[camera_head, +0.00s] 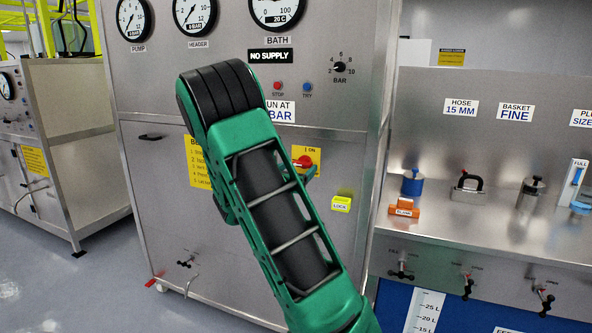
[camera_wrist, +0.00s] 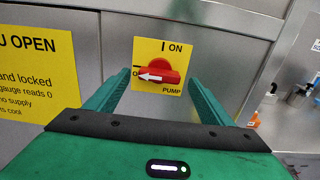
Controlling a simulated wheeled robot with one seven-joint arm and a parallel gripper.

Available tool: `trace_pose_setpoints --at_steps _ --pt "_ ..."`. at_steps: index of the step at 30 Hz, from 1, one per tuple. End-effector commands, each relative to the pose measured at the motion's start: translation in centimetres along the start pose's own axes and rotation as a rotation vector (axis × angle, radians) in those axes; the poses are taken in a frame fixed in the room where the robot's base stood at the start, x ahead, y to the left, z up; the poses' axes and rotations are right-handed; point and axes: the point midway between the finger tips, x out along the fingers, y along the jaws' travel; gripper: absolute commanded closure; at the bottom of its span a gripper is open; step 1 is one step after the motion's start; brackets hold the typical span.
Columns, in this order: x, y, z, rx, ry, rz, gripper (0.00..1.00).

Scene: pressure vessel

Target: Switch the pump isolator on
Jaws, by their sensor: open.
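The pump isolator is a red rotary handle (camera_wrist: 157,76) on a yellow plate marked "I ON" at the top and "PUMP" below. Its white arrow points left, toward the "O" mark. The handle lies about horizontal. In the head view the isolator (camera_head: 305,162) shows just right of my green arm, which partly covers its plate. My gripper (camera_wrist: 161,80) is open, with one green finger to each side of the handle in the wrist view. I see nothing held between the fingers. I cannot tell whether they touch the handle.
A yellow "LOCK" item (camera_head: 341,204) is on the panel, right of and below the isolator. Above are the red STOP button (camera_head: 278,86), blue TRY button (camera_head: 307,87), BAR knob (camera_head: 340,67) and "NO SUPPLY" sign (camera_head: 270,56). A steel bench (camera_head: 480,236) stands at the right.

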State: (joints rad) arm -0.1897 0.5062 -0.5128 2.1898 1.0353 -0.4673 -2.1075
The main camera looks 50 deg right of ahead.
Motion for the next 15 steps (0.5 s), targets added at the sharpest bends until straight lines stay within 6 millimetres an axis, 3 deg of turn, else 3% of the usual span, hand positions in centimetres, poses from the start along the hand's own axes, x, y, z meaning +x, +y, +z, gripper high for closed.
trace_pose_setpoints --at_steps 6,15 --pt "1.9 -0.1 0.0 0.0 0.0 -0.001 0.25" --pt "2.2 0.0 0.0 0.0 0.0 0.0 0.25"
